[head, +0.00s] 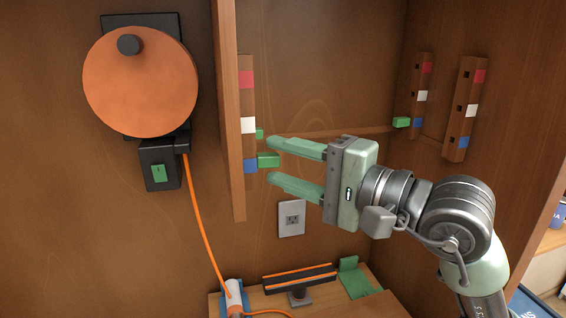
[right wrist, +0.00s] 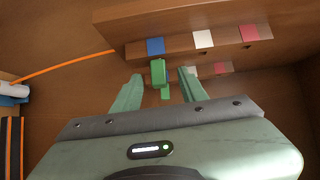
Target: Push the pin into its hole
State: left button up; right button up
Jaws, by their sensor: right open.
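A green pin (head: 268,160) sticks out sideways from the left wooden strip (head: 246,103), beside its blue mark. In the right wrist view the pin (right wrist: 158,72) is a green block near the strip's blue patch. My right gripper (head: 271,161) is open, with its fingertips above and below the pin's outer end in the head view. In the right wrist view the gripper (right wrist: 160,76) has one finger on each side of the pin, with gaps. The hole behind the pin is hidden. My left gripper is not in view.
Smaller green pieces show at the strip behind (head: 260,133) and at a right-hand strip (head: 401,122). A further strip (head: 462,115) is on the right wall. An orange disc (head: 140,85), cable (head: 203,225) and wall socket (head: 292,218) are nearby. A wooden ledge (head: 385,305) lies below.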

jog(key=b+v, duration=0.2)
jog(key=v, duration=0.5)
jog(key=shift+d, duration=0.25)
